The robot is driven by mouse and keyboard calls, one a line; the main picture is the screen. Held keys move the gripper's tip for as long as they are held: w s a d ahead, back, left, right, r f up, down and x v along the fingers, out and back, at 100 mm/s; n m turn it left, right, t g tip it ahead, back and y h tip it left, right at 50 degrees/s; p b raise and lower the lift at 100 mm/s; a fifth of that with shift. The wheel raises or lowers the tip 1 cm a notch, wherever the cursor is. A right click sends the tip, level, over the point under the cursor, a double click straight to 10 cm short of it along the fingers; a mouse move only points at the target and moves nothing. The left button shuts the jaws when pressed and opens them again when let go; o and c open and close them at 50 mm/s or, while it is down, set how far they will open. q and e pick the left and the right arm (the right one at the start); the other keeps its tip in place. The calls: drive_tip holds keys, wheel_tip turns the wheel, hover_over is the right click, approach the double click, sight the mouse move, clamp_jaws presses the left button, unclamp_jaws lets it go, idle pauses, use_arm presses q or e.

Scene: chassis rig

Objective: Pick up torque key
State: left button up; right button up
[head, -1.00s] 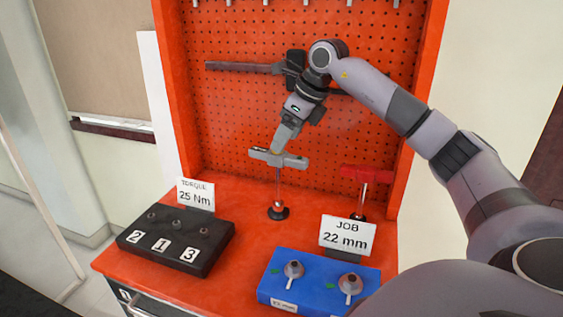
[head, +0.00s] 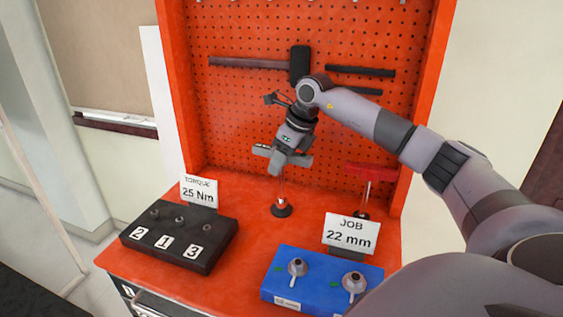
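A grey T-handled key (head: 301,160) stands upright on a thin shaft over a small dark round base on the orange bench. A red T-handled key (head: 371,172) stands farther right, partly behind the JOB sign. My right gripper (head: 278,165) points down at the grey handle and overlaps its middle in the head view. Its fingers hide that part of the handle, so I cannot tell whether they are shut on it. My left gripper is not in view. Neither key carries a readable label.
A black block (head: 179,241) numbered 2, 1, 3 sits at left by the "TORQUE 25 Nm" sign (head: 199,192). A blue block (head: 322,291) with two metal pieces sits at front right, before the "JOB 22 mm" sign (head: 351,233). An orange pegboard (head: 235,115) rises behind.

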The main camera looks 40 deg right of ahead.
clamp_jaws()
drive_tip(key=shift+r, duration=0.15)
drive_tip(key=c, duration=0.7)
unclamp_jaws()
drive_tip(key=shift+w+d+r, duration=0.1)
drive_tip(key=shift+w+r, duration=0.05)
drive_tip(key=shift+r, duration=0.35)
wheel_tip(320, 180, up, 19)
drive_tip(key=shift+f+p, duration=0.1)
drive_tip(key=shift+p, duration=1.05)
clamp_jaws()
drive_tip(key=shift+r+p, duration=1.95)
drive_tip(key=shift+p, duration=0.55)
